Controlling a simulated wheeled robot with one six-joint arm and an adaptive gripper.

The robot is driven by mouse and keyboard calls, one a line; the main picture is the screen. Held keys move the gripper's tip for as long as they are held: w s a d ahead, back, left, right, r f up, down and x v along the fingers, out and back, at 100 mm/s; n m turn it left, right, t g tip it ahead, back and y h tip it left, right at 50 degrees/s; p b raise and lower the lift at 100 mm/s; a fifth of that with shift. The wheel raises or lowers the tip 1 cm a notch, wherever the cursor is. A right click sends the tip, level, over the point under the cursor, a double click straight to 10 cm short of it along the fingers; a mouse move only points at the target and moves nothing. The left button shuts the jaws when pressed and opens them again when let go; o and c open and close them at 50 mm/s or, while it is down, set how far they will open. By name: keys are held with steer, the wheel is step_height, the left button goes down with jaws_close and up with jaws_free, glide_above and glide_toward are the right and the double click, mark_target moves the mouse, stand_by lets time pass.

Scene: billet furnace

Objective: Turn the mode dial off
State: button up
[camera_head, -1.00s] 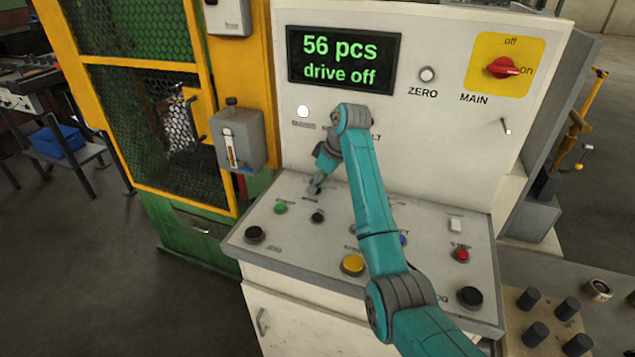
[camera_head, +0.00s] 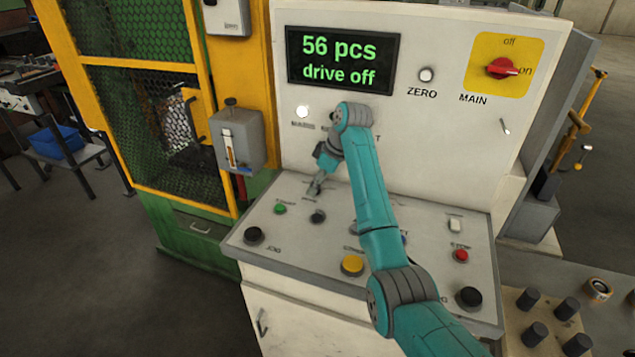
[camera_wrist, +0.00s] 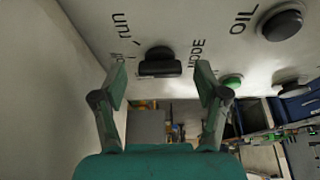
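The mode dial (camera_wrist: 160,64) is a black knob with a raised grip bar on the pale panel. The labels "run" and "off" stand to its left and "MODE" to its right in the wrist view. Its bar lies roughly level in that view; I cannot tell clearly which label it points to. My gripper (camera_wrist: 161,76) is open, with one finger on each side of the dial and no clear contact. In the head view my gripper (camera_head: 315,188) is low over the console's upper left, and the dial is largely hidden there.
A green button (camera_head: 280,209) and a black OIL button (camera_head: 317,216) sit close to the dial. A yellow button (camera_head: 352,265) and a red button (camera_head: 461,255) are further off on the console. The upright panel with the display (camera_head: 342,60) rises behind.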

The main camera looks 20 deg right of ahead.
steer(key=v, duration=0.7)
steer(key=shift+r, duration=0.25)
steer(key=shift+s+d, duration=0.1)
